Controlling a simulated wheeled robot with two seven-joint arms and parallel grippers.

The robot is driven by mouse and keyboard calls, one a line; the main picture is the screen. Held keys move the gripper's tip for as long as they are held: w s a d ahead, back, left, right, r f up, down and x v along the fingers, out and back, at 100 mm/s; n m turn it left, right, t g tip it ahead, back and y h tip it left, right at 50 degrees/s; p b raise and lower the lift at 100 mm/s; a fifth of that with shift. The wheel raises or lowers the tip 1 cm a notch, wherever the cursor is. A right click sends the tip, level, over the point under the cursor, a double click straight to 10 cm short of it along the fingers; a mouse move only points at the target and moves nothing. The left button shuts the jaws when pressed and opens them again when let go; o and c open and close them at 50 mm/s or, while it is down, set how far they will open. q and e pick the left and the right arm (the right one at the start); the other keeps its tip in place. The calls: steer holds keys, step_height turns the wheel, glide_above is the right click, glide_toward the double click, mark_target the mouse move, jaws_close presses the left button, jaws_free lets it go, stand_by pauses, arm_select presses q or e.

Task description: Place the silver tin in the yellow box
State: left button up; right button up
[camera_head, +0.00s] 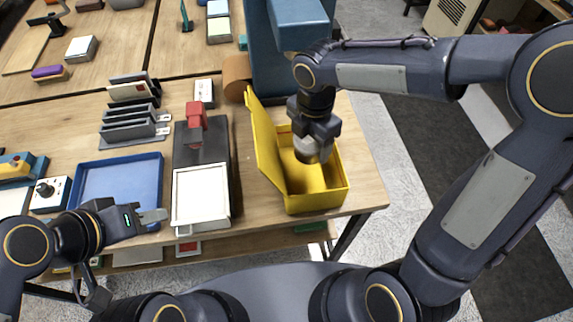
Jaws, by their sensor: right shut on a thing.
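The yellow box (335,198) stands near the table's right front corner. Its lid (263,140) is up on the left side. My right gripper (312,148) points down over the box's opening. It is shut on a small pale grey thing, which looks like the silver tin (306,153); the fingers hide part of it. I cannot tell how far the tin is above the box floor. My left gripper (152,216) is by the front edge of the blue tray, apart from the box; its finger gap is unclear.
A black device with a white tray and red part (187,195) stands left of the box. The blue tray (120,165) and a grey rack (133,126) are farther left. A brown cylinder (237,72) and a blue machine (275,80) stand behind the box.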

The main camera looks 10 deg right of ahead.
step_height(320, 180, down, 10)
steer(key=shift+s+r, duration=0.1)
stand_by(0.4)
steer(key=shift+f, duration=0.25)
steer(key=o, duration=1)
steer(key=shift+r, duration=0.15)
